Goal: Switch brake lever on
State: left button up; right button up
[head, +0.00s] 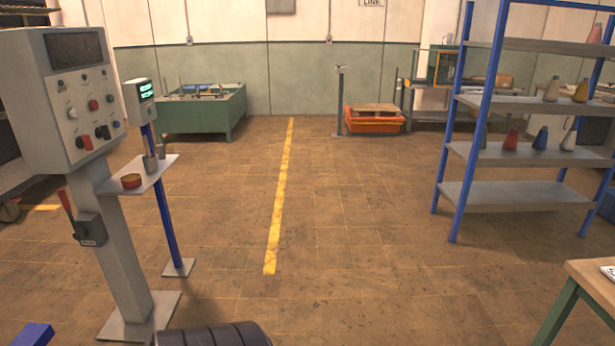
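A brake lever with a red handle (67,204) is mounted on a dark grey box (91,229) on the side of the control stand's post (115,240). The handle points up and leans slightly left. It stands at the left of the head view. Neither of my grippers shows in this view, and nothing touches the lever.
The grey control panel (75,95) tops the post, with a small shelf (150,172) and a blue-posted display (140,90) beside it. Blue shelving (520,155) with bottles stands right, a wooden table (590,285) at lower right. The middle floor is clear.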

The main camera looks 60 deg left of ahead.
aim_at(79, 233)
jog(key=u, duration=3.5)
jog(key=i+j, duration=0.4)
jog(key=i+j+z, duration=0.1)
jog(key=i+j, duration=0.25)
jog(key=j, duration=0.2)
jog(key=i+j, duration=0.75)
jog(key=j, duration=0.2)
jog(key=i+j+z, duration=0.1)
jog(key=i+j, duration=0.25)
jog(key=j, duration=0.15)
